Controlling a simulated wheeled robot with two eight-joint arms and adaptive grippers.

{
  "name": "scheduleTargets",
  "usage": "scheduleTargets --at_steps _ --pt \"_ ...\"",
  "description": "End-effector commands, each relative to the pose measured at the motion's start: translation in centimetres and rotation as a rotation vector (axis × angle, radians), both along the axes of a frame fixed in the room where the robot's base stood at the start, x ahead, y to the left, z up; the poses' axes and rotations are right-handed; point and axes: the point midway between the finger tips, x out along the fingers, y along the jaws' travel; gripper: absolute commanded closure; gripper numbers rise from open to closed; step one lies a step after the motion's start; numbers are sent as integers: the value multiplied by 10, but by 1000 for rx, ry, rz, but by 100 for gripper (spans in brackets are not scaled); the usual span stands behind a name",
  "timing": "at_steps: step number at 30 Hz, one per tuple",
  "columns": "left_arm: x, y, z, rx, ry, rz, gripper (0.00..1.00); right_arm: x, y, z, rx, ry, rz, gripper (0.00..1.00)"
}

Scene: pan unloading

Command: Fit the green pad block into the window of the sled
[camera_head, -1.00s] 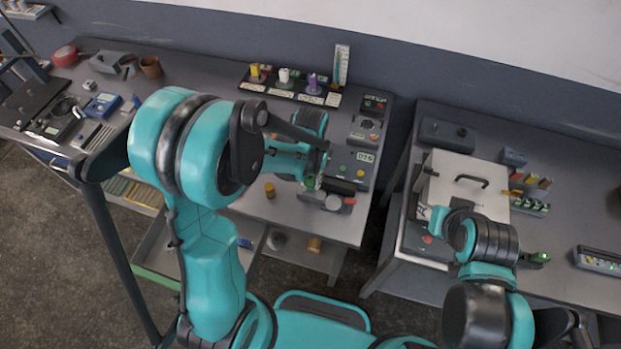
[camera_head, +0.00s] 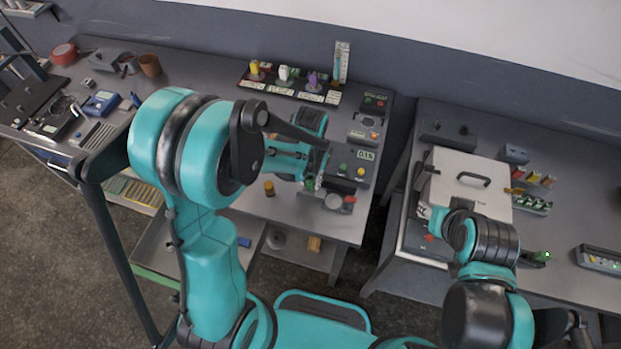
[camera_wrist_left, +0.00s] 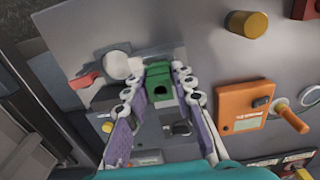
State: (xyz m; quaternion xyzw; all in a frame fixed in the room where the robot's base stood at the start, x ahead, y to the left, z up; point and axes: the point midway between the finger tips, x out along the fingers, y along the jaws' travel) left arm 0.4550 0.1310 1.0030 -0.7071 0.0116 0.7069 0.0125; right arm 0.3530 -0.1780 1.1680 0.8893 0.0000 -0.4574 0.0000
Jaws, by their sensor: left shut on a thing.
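The green pad block (camera_wrist_left: 158,85) shows in the left wrist view between the fingertips of my left gripper (camera_wrist_left: 159,88). The purple-padded fingers are shut on its sides. A dark hole shows in its near face. In the head view my left gripper (camera_head: 314,181) is low over the front right part of the middle table, and the block is barely visible there. Grey parts with dark recesses lie below and between the fingers in the wrist view. I cannot tell which is the sled, and its window is not clear.
A brass-coloured cylinder (camera_head: 269,188) stands left of the left gripper. A grey round part and red piece (camera_head: 348,200) lie close to its right. A button box (camera_head: 358,165) stands behind. An orange meter (camera_wrist_left: 241,108) shows in the wrist view. A pale lidded box (camera_head: 472,180) is on the right table.

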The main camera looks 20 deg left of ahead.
Motion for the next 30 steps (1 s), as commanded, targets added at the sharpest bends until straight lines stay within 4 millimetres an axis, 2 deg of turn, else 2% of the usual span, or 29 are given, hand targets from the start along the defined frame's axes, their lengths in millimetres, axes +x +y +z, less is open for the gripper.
scheduleTargets --at_steps 30 --pt "0 0 -13 0 0 0 100 0 0 -13 0 0 0 60"
